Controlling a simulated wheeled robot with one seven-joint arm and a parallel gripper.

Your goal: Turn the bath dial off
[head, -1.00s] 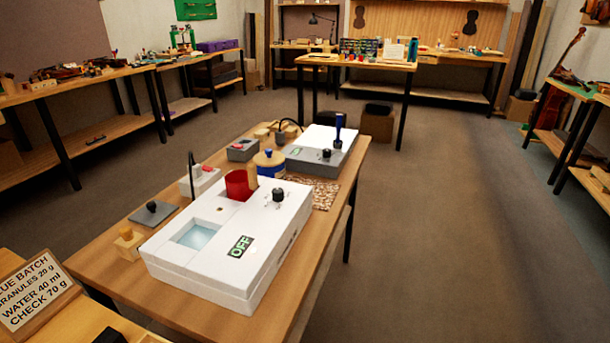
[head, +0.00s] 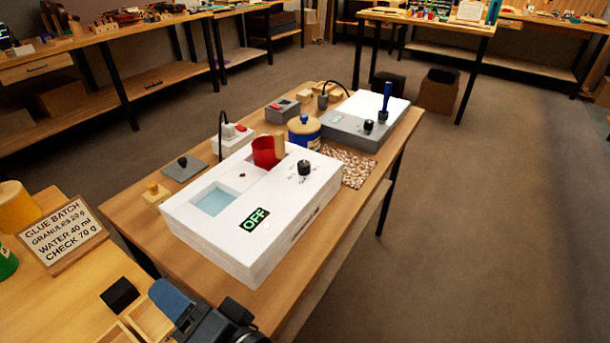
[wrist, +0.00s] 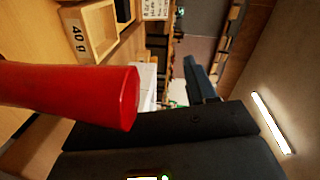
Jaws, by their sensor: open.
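The bath is a white box (head: 290,229) on the wooden bench, with a black dial (head: 305,168) on its top at the right. Its display (head: 254,219) reads OFF. A red beaker (head: 264,151) stands at the back of the bath, behind a pale blue window (head: 213,201). My gripper (head: 195,312) is open at the bottom of the head view, in front of the bath and well apart from the dial. In the wrist view a blue-grey finger (wrist: 200,82) shows. The dial cannot be made out there.
A grey-white device (head: 345,126) with a blue upright part stands behind the bath. A blue-lidded jar (head: 304,131) stands beside it. A red rounded object (wrist: 75,95) is close in the wrist view. Floor at right is clear.

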